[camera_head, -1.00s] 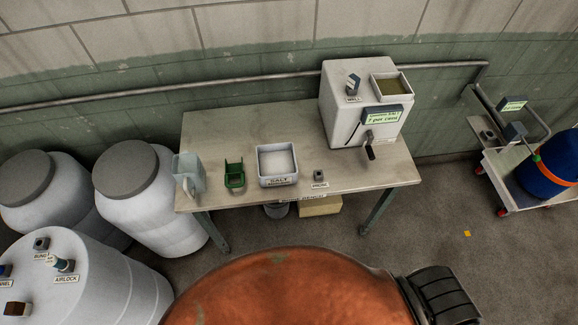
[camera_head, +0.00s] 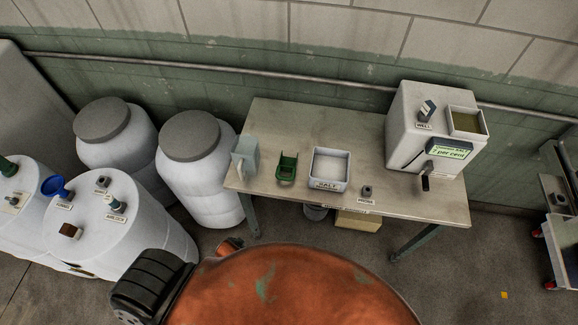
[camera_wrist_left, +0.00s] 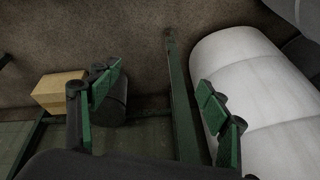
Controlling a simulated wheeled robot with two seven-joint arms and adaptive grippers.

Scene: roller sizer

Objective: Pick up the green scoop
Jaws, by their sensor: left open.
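The green scoop (camera_head: 287,168) sits on the table (camera_head: 300,122), between a pale grey jug and the white salt box. No gripper shows in the head view. In the left wrist view my left gripper (camera_wrist_left: 160,108) is open and empty, its two green-padded fingers wide apart. It points down at the floor beside a table leg, and the scoop is not in that view. My right gripper is in neither view.
The pale jug (camera_head: 245,158) stands at the table's left edge, and the salt box (camera_head: 330,168) is right of the scoop. A white machine (camera_head: 432,130) fills the right end. White drums (camera_head: 200,185) crowd the left. A cardboard box (camera_wrist_left: 60,92) lies below the table.

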